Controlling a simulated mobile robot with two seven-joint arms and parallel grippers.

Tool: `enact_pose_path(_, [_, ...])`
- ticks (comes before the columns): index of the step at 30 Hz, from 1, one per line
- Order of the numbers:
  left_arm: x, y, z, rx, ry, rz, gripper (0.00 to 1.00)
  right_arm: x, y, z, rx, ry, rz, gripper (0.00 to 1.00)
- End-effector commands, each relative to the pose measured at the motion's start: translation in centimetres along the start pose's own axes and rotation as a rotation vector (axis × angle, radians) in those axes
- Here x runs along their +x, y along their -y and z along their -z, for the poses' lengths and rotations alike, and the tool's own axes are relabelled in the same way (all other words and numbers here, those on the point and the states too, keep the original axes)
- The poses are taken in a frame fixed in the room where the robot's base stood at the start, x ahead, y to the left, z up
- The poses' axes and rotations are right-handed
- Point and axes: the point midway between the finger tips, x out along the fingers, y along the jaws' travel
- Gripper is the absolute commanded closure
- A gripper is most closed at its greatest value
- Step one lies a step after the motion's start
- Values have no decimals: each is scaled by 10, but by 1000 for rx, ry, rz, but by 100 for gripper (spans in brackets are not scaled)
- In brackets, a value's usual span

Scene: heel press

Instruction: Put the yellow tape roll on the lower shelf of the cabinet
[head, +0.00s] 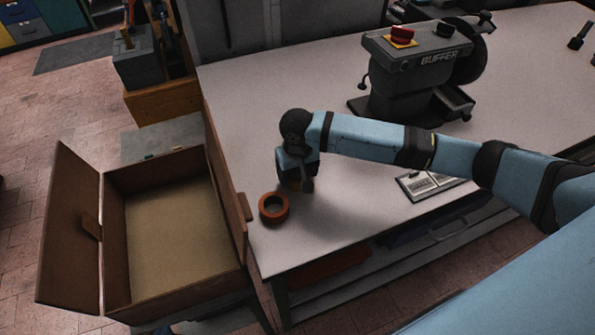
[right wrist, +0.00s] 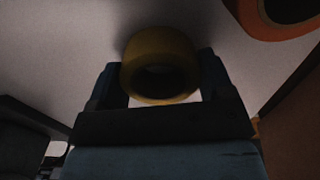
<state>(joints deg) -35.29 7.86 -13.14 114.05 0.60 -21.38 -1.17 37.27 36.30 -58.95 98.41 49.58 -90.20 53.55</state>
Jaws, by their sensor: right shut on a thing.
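The yellow tape roll (right wrist: 160,62) sits between the fingers of my right gripper (right wrist: 158,85) in the right wrist view. In the head view my right gripper (head: 299,186) points down over the near left part of the workbench, shut on the roll, which it mostly hides there. I cannot tell whether the roll touches the bench. A wooden cabinet (head: 172,303) stands left of the bench with its doors swung open and a bare tan surface inside. I cannot make out separate shelves. My left gripper is not in view.
An orange tape roll (head: 273,207) lies on the workbench (head: 240,105) just left of my right gripper; it also shows in the right wrist view (right wrist: 283,18). A buffer machine (head: 415,75) stands at the back. A small grey tray (head: 428,184) lies to the right.

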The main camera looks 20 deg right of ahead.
Motion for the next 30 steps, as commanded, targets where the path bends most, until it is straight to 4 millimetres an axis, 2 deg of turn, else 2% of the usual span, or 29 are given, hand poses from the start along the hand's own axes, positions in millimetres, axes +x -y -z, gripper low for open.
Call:
enact_pose_path(1, [-1, 0, 2, 0, 0, 0, 100, 1, 0, 0, 0, 1, 0, 50])
enact_pose_path(2, [-1, 0, 1, 0, 0, 0, 100, 2, 0, 0, 0, 1, 0, 21])
enact_pose_path(3, [0, 0, 1, 0, 0, 0, 100, 2, 0, 0, 0, 0, 0, 12])
enact_pose_path(5, [0, 0, 1, 0, -1, 0, 100, 2, 0, 0, 0, 0, 0, 0])
enact_pose_path(13, [0, 0, 0, 0, -1, 0, 100, 0, 0, 0, 0, -1, 0, 0])
enact_pose_path(16, [1, 0, -1, 0, -1, -1, 100, -9, 0, 1, 1, -2, 1, 0])
enact_pose_path(30, [5, -3, -7, -2, 1, -7, 100, -101, 0, 1, 0, -2, 2, 0])
